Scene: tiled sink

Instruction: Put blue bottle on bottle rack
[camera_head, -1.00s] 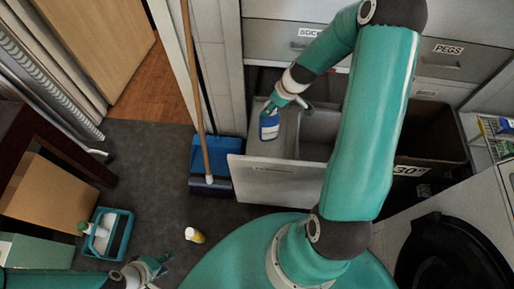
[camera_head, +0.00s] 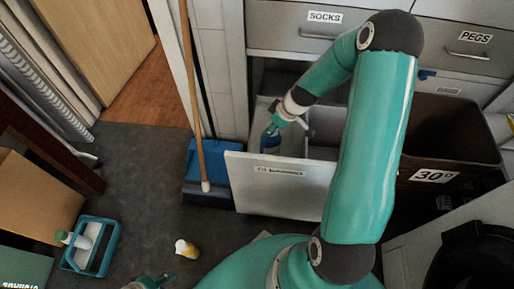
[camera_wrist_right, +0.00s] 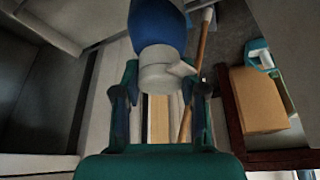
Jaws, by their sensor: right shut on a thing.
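My right gripper (camera_head: 284,121) is shut on the blue bottle (camera_head: 270,143), over the open pull-out drawer (camera_head: 277,185). The bottle is just behind the drawer's white front panel; I cannot tell whether it touches anything below. In the right wrist view, the blue bottle (camera_wrist_right: 158,22) has a pale cap or nozzle end (camera_wrist_right: 163,68) between the fingers (camera_wrist_right: 160,98). Only a small teal part of my left gripper (camera_head: 150,283) shows at the bottom edge, and its fingers are unclear. I cannot say for sure which thing is the bottle rack.
A teal caddy (camera_head: 112,246) on the floor holds a green-capped bottle. A broom (camera_head: 194,100) and blue dustpan (camera_head: 202,162) are left of the drawer. A dark bin (camera_head: 450,135) is to the right. Cardboard boxes (camera_head: 40,205) sit far left.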

